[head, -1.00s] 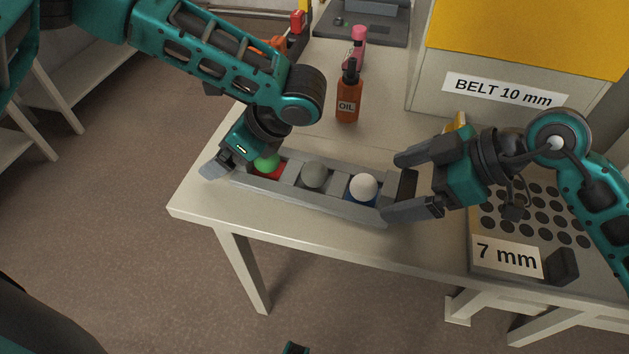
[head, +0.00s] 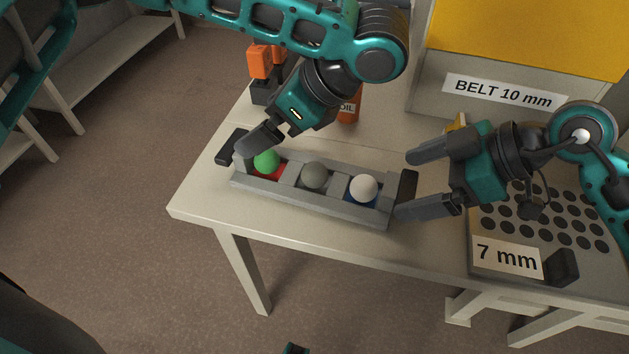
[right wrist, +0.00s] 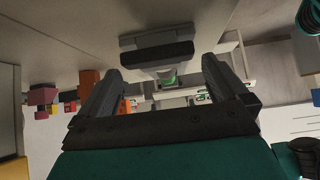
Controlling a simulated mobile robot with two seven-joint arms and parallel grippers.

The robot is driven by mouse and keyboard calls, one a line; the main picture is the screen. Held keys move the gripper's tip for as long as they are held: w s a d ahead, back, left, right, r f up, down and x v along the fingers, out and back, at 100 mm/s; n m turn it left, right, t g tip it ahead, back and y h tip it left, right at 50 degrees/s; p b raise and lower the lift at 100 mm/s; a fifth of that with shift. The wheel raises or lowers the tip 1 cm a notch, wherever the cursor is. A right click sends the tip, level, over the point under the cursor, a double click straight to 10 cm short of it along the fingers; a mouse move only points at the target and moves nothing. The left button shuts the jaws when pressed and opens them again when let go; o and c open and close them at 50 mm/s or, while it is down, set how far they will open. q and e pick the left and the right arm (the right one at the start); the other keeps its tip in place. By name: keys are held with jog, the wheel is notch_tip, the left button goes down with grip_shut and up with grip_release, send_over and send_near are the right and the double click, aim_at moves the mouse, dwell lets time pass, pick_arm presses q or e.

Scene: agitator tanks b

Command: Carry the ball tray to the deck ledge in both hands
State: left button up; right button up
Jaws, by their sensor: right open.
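The ball tray (head: 335,207) is a long grey tray on the pale table, with a green ball (head: 266,160) over red, a grey ball (head: 314,175) and a white ball (head: 364,187) over blue. It has a black left handle (head: 231,147) and a black right handle (head: 407,186). My left gripper (head: 246,150) is over the tray's left end beside the green ball; its jaw gap is hidden. My right gripper (head: 410,184) is open and empty, its fingertips near the right handle. The right wrist view shows the handle (right wrist: 157,55) ahead between the fingers. I cannot identify the deck ledge.
An orange oil bottle (head: 349,106) stands behind the tray, partly hidden by my left arm. A grey hole plate marked 7 mm (head: 507,258) lies right, under my right arm. A yellow-topped box marked BELT 10 mm (head: 500,92) stands behind. The table's front edge is close to the tray.

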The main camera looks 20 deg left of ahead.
jog(key=v, duration=0.9)
jog(key=shift+d+r, duration=0.25)
jog(key=shift+r, duration=0.05)
pick_arm(q)
notch_tip(320, 180, up, 7)
jog(key=p, duration=1)
pick_arm(e)
notch_tip(320, 180, up, 10)
jog(key=shift+r, duration=0.1)
